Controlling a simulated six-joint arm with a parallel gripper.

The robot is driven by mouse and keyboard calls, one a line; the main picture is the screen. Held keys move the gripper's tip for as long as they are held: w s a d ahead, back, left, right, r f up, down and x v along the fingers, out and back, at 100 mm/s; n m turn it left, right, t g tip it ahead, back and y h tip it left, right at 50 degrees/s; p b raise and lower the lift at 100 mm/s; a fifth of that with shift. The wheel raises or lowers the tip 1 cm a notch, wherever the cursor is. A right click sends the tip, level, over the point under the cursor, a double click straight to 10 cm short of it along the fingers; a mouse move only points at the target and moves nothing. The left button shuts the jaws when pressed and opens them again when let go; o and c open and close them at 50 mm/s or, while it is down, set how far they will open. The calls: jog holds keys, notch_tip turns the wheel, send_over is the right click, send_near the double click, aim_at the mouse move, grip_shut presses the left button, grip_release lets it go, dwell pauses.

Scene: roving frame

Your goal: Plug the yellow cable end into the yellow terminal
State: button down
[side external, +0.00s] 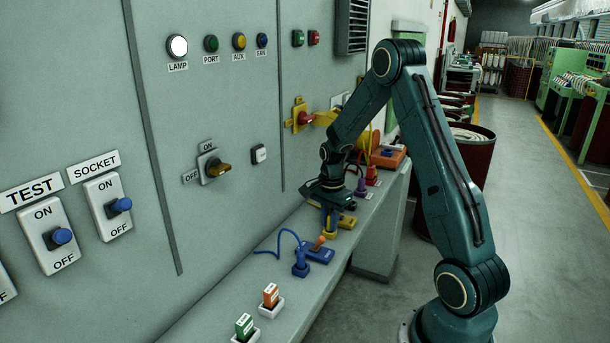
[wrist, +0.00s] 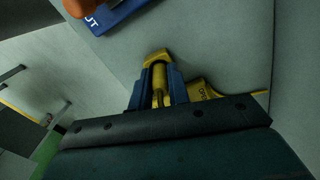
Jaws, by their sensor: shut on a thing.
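My gripper (side external: 331,222) points down over the bench ledge in the side view, its blue fingers close to the yellow terminal (side external: 346,222). In the wrist view my gripper's blue fingers (wrist: 157,92) are shut on the yellow cable end (wrist: 158,78). A yellow block with dark lettering, part of the terminal (wrist: 203,90), shows just right of the fingers, partly hidden by the gripper body. I cannot tell whether the cable end is seated in the terminal or just above it.
A blue terminal (side external: 318,252) with an orange lever and a blue plug (side external: 300,268) stand nearer on the ledge. Orange (side external: 270,296) and green (side external: 244,326) pieces sit in white holders at the front. Purple (side external: 361,188) and red (side external: 372,175) plugs are behind. The switch panel rises at left.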

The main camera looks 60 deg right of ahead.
jog(key=c, duration=1.3)
grip_release()
jog(key=shift+o, duration=0.2)
jog(key=shift+r, duration=0.1)
notch_tip(320, 180, up, 14)
jog(key=shift+f, duration=0.25)
